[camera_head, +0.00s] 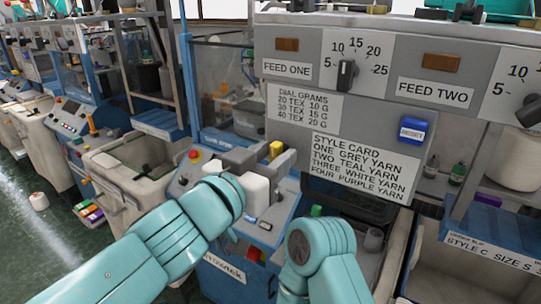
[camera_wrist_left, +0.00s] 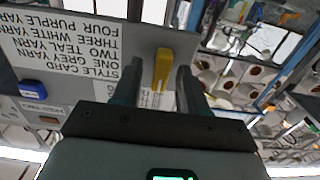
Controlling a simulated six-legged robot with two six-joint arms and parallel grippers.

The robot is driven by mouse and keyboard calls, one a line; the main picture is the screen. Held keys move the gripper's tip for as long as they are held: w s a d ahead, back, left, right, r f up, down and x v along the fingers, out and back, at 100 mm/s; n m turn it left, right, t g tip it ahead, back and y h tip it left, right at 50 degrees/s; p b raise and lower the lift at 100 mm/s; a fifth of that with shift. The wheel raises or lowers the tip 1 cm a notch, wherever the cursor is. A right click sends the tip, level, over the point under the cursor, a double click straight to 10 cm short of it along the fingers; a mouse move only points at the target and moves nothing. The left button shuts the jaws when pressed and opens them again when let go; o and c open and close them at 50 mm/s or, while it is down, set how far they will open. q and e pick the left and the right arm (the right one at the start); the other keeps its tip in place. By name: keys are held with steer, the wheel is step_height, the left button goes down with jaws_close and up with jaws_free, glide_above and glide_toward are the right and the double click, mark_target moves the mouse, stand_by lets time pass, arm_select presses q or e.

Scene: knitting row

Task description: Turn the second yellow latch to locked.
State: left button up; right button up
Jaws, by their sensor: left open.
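A yellow latch (camera_head: 276,150) shows beside the left edge of the grey style-card panel. My left gripper (camera_head: 266,160) is open, its grey fingers to either side of the latch. In the left wrist view the yellow latch (camera_wrist_left: 162,65) stands lengthwise between the two dark fingers of the gripper (camera_wrist_left: 159,72), with a gap on both sides. I see no contact. A small white label (camera_wrist_left: 157,101) lies below it, partly hidden. Only one yellow latch shows, and I cannot read its locked or unlocked position. My right gripper is out of view; part of my right arm shows at bottom centre.
A beige bin (camera_head: 130,165) stands at left, an open bin (camera_head: 480,265) at lower right.

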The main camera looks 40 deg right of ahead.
arm_select(q)
steer(key=shift+a, duration=0.1)
jaws_close()
steer(key=shift+m, duration=0.3)
steer(key=m, duration=0.3)
steer(key=shift+f+m, duration=0.1)
steer(key=shift+m, duration=0.2)
steer(key=m+b, duration=0.1)
steer(key=m, duration=0.3)
steer(key=shift+s+m, duration=0.15)
steer(key=shift+m, duration=0.15)
steer(key=shift+f+m+b, duration=0.15)
steer(key=shift+m+b, duration=1)
steer(key=shift+m, duration=3.35)
